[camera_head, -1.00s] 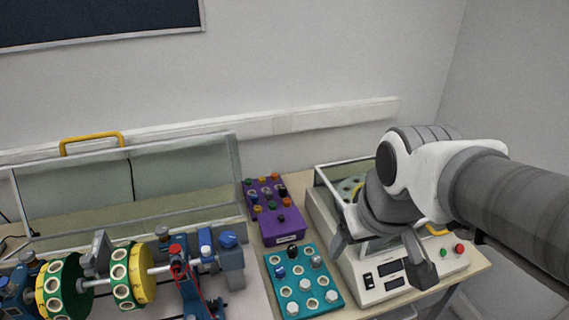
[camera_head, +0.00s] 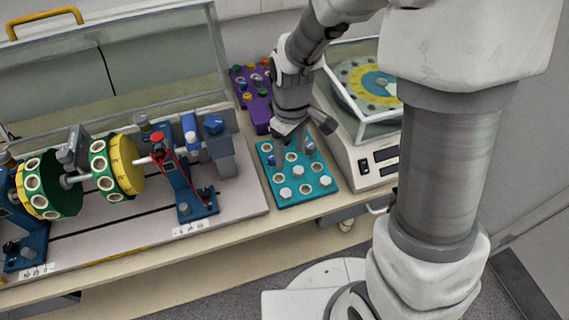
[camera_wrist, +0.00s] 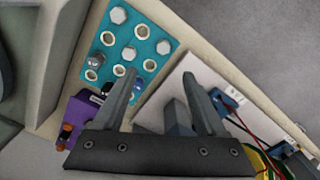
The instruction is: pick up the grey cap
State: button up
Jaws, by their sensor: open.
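The teal block (camera_head: 311,186) stands on the table with several caps and ringed holes. The grey cap (camera_head: 309,147) is near the block's back right, just beside my gripper (camera_head: 301,133). In the wrist view the grey cap (camera_wrist: 95,58) stands upright near the left edge of the teal block (camera_wrist: 151,30), outside the left finger. My gripper (camera_wrist: 159,78) is open and empty, above the back of the block. Its left finger covers part of the block, and the blue cap is partly hidden in the head view.
A purple block (camera_head: 250,88) with coloured caps is behind. A balance machine (camera_head: 374,170) with a clear lid stands to the right. A rotor rig with green and yellow discs (camera_head: 121,163) is to the left. The table's front edge is clear.

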send_over(288, 194)
jog(key=f, duration=1.1)
jog(key=shift+w+d+f, duration=0.15)
jog(key=shift+w, duration=0.15)
jog(key=f, duration=0.3)
jog(key=shift+s+f, duration=0.35)
jog(key=shift+f, duration=0.7)
jog(key=shift+a, duration=0.2)
grip_shut()
